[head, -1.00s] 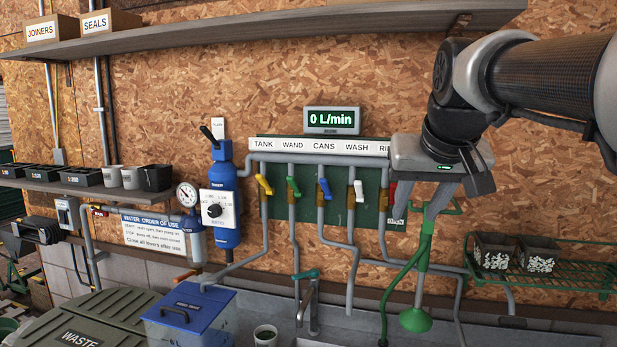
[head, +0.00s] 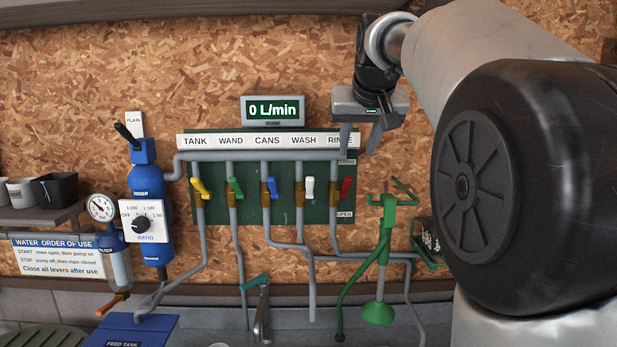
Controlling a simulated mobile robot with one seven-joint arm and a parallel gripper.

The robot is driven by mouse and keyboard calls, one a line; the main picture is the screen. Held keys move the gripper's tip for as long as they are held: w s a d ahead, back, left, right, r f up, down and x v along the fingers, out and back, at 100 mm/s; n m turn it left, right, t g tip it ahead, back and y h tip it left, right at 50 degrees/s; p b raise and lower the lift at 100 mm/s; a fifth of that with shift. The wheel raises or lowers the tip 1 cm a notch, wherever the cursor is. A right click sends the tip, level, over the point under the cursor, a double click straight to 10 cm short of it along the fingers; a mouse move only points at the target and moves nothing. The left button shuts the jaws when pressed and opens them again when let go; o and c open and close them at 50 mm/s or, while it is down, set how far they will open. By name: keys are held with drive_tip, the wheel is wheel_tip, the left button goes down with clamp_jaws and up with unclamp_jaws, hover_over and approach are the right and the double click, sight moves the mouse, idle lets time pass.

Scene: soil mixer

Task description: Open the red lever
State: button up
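The red lever (head: 346,187) is at the right end of a row of coloured valve levers, below the RINSE label (head: 340,141). It is tilted like the others, on a brass valve. A small OPEN tag (head: 345,214) is just below it, and another tag, partly hidden, is above it. My gripper (head: 359,152) is above and slightly right of the red lever, pointing down, in front of the label strip's right end. Its two fingers are spread apart with nothing between them. It appears apart from the lever.
Yellow (head: 201,188), green (head: 236,187), blue (head: 272,187) and white (head: 310,187) levers are to the left. The flow display (head: 273,110) reads 0 L/min. A green funnel-shaped fitting (head: 379,313) is at lower right. A blue doser (head: 149,200) is at left.

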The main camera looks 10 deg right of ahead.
sight(348, 177)
drive_tip(key=p+x, duration=0.1)
drive_tip(key=x, duration=1.3)
drive_tip(key=shift+w+f, duration=0.1)
drive_tip(key=shift+w, duration=0.1)
drive_tip(key=shift+a, duration=0.1)
clamp_jaws()
